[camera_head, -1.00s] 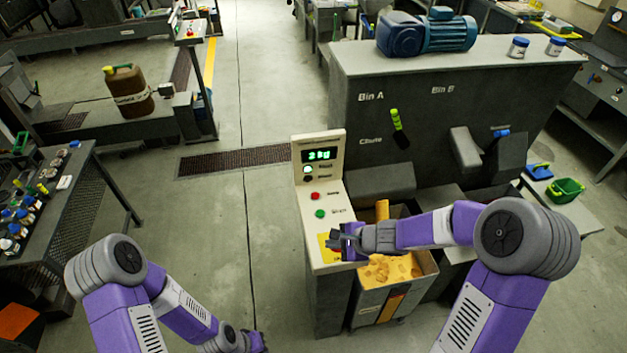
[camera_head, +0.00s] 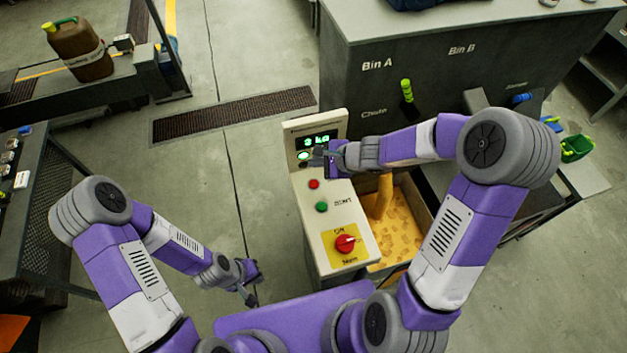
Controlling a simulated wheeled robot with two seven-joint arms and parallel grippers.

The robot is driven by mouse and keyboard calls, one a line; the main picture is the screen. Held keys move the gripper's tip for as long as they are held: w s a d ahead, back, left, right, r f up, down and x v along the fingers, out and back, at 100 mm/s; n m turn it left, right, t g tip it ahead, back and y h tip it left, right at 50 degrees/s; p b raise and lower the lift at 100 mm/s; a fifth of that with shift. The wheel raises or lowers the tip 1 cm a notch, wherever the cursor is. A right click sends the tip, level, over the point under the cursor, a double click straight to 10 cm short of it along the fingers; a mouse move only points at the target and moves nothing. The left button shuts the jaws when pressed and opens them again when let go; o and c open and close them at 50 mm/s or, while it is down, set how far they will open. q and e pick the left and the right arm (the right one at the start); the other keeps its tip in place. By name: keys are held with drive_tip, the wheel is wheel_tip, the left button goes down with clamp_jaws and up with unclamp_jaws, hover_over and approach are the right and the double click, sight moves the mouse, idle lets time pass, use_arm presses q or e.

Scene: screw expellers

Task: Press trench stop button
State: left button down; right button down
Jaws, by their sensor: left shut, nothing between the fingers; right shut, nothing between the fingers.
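A pale control panel (camera_head: 335,217) slopes up in the middle of the view. It carries a red button (camera_head: 313,184), a green button (camera_head: 321,206) labelled START below it, and a red rotary switch (camera_head: 345,243) on a yellow plate. No label can be read beside the red button. A lit green lamp or button (camera_head: 304,155) sits under the display. My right gripper (camera_head: 318,161) is shut and empty over the upper panel, just above the red button in the picture; I cannot tell whether it touches the panel. My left gripper (camera_head: 250,295) is shut and empty, low left of the panel.
A green-digit display (camera_head: 316,140) tops the panel. A bin of yellow pieces (camera_head: 402,240) stands right of it, under a falling yellow stream. The grey machine (camera_head: 440,85) rises behind. A floor grate (camera_head: 230,116) lies behind left. Floor left of the panel is clear.

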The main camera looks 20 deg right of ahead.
drive_tip(key=f+b, duration=0.1)
drive_tip(key=f, duration=0.1)
drive_tip(key=b, duration=0.6)
hover_over(317, 185)
wheel_tip(317, 185, down, 6)
drive_tip(key=shift+a, duration=0.1)
drive_tip(key=shift+f+b, duration=0.5)
drive_tip(key=shift+b, duration=0.15)
idle(1.1)
drive_tip(key=shift+f+b, duration=0.4)
drive_tip(key=shift+b, duration=0.15)
drive_tip(key=shift+f+b, duration=0.45)
drive_tip(key=shift+b, duration=0.1)
idle(0.5)
idle(0.3)
drive_tip(key=shift+r+p, duration=0.7)
drive_tip(key=shift+r, duration=0.2)
